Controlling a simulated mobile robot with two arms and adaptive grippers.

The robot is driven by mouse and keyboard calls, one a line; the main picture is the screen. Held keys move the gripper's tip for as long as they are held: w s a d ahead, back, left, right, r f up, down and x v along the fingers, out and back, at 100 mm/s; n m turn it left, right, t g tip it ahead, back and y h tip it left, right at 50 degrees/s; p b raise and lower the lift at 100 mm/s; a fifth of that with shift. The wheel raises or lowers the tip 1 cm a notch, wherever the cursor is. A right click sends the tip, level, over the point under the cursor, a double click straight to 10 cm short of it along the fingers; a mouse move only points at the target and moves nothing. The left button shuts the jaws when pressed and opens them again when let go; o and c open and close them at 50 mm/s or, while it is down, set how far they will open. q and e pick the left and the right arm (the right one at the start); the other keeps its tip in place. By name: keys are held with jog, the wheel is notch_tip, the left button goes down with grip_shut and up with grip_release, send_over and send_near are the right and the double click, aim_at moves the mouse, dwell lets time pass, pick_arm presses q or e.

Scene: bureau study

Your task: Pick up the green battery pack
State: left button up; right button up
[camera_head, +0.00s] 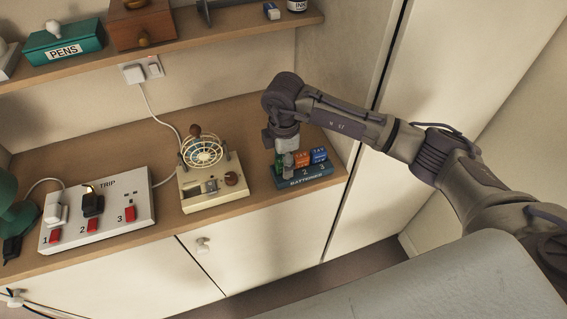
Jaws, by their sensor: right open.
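A dark teal tray labelled BATTERIES (304,179) sits near the right end of the wooden counter. It holds a green battery pack (279,165) at its left, an orange-red pack (302,157) in the middle and a blue pack (319,155) at its right. My right gripper (286,164) is open and points down over the left slot, right at the green pack. It hides part of the green pack, and I cannot tell whether its fingers touch it. My left gripper is not in view.
A cream device with a round wire cage (212,188) stands left of the tray. A white TRIP switch box (100,212) with red switches and plugs lies further left. A shelf above holds a teal PENS box (64,44) and a wooden box (142,24). Cabinet doors are below.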

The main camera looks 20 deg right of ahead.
jog(key=c, duration=1)
grip_shut()
